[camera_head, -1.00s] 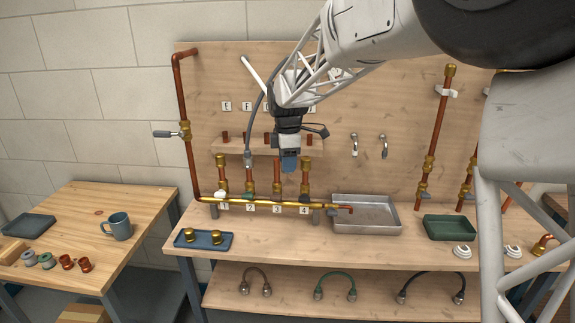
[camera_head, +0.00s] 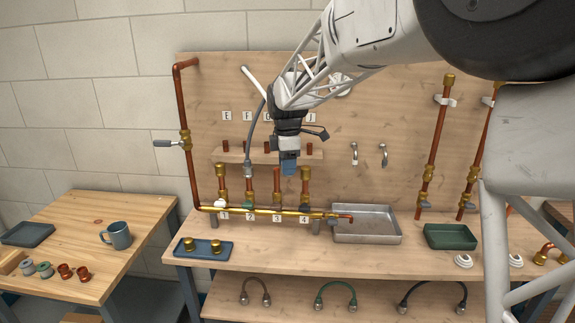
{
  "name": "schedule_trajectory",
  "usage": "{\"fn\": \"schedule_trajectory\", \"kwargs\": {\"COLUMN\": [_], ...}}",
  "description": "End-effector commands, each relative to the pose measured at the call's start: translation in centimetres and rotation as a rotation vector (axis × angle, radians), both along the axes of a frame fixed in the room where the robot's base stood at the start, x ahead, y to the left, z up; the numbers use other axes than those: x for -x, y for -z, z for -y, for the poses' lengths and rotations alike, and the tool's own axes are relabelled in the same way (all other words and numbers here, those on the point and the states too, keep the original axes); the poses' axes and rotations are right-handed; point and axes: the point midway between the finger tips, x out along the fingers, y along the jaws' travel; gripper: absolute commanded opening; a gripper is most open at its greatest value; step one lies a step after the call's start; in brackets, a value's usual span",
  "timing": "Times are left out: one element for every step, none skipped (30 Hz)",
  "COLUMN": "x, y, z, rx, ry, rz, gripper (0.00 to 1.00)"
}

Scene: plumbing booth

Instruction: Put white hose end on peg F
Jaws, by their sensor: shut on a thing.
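My gripper (camera_head: 289,168) points down in front of the pegboard, just right of peg F's column, with blue-grey fingertips. It is shut; its own fingers and wrist hide what is between them. A straight white bar (camera_head: 254,80) slants above the hose.
Below stand copper pipes with brass fittings (camera_head: 277,185) along a brass manifold (camera_head: 265,211). A metal tray (camera_head: 366,238) and a green tray (camera_head: 450,237) are to the right. Several hoses, including a green hose (camera_head: 336,286), lie on the lower shelf. The bench front is mostly clear.

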Motion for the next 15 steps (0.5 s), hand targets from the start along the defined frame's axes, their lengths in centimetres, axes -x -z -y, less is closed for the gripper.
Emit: {"fn": "schedule_trajectory", "kwargs": {"x": [-0.2, -0.4, -0.6, -0.8, -1.0, -1.4, -1.7, -2.0, -2.5, -2.8, -3.2, -3.7, -4.2, -4.6, -5.2], "y": [-0.1, -0.1, -0.2, -0.3, -0.4, -0.5, -0.5, -0.6, -0.9, -1.0, -1.1, -1.3, -1.4, -1.6, -1.7], "z": [-0.1, -0.2, -0.3, -0.4, -0.6, -0.7, -0.9, -1.1, -1.3, -1.5, -1.8, -2.1, -2.3, -2.6, -2.9], "rx": [0.0, 0.0, 0.0, 0.0, 0.0, 0.0, 0.0, 0.0, 0.0, 0.0, 0.0, 0.0, 0.0, 0.0, 0.0], "ry": [0.0, 0.0, 0.0, 0.0, 0.0, 0.001, 0.001, 0.001, 0.001, 0.001, 0.002, 0.002, 0.002, 0.003, 0.003], "rz": [0.0, 0.0, 0.001, 0.001, 0.0, 0.0, -0.001, 0.0, 0.001, 0.001, 0.001, 0.0, 0.0, 0.0, 0.0], "gripper": [0.16, 0.16, 0.16, 0.16, 0.16, 0.16, 0.16, 0.16, 0.16, 0.16, 0.16, 0.16, 0.16, 0.16, 0.16]}}
